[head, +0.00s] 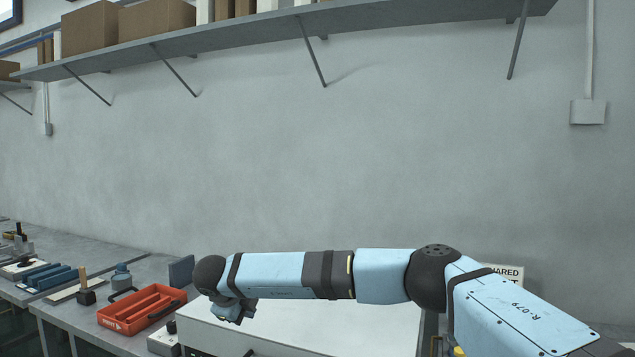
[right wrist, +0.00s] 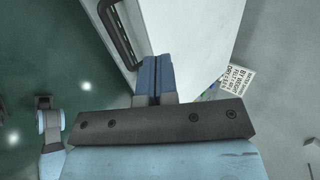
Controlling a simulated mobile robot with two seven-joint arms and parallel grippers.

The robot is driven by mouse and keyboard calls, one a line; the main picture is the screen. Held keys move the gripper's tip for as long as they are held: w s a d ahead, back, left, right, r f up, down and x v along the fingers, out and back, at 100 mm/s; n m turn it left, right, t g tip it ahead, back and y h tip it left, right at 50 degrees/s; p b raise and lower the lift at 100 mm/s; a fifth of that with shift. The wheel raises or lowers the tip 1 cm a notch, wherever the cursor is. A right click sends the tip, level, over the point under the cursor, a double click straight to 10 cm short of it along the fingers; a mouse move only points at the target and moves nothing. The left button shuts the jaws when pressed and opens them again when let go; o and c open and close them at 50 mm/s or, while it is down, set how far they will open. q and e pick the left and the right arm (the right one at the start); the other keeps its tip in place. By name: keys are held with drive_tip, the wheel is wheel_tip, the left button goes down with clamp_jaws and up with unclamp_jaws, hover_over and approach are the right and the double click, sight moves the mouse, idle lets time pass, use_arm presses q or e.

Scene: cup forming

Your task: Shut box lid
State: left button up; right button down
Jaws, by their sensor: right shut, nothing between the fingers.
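A white box (head: 310,325) stands on the bench at the bottom middle of the head view, partly behind my right arm. In the right wrist view, the white box (right wrist: 190,35) has a dark handle (right wrist: 122,38) on one face. How far its lid stands open cannot be told. My right gripper (head: 238,316) is over the left part of the box; in the right wrist view its blue fingers (right wrist: 156,66) are together and empty, in front of the white surface. Contact cannot be told.
A red tool tray (head: 142,310) sits on the bench left of the box. A sign (head: 508,272) shows behind my arm. A shelf (head: 280,25) hangs high on the wall.

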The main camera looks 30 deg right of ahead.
use_arm(q)
drive_tip(key=b, duration=0.3)
drive_tip(key=d+f+t+b, duration=0.1)
drive_tip(key=b, duration=0.2)
drive_tip(key=shift+w+f+m+h, duration=0.25)
drive_tip(key=shift+m+h, duration=0.05)
use_arm(e)
wheel_tip(320, 180, down, 15)
drive_tip(key=shift+s+a+f, duration=0.2)
drive_tip(key=shift+s+a, duration=0.1)
drive_tip(key=shift+a, duration=0.05)
use_arm(q)
drive_tip(key=shift+a, duration=0.1)
use_arm(e)
drive_tip(key=shift+r, duration=0.1)
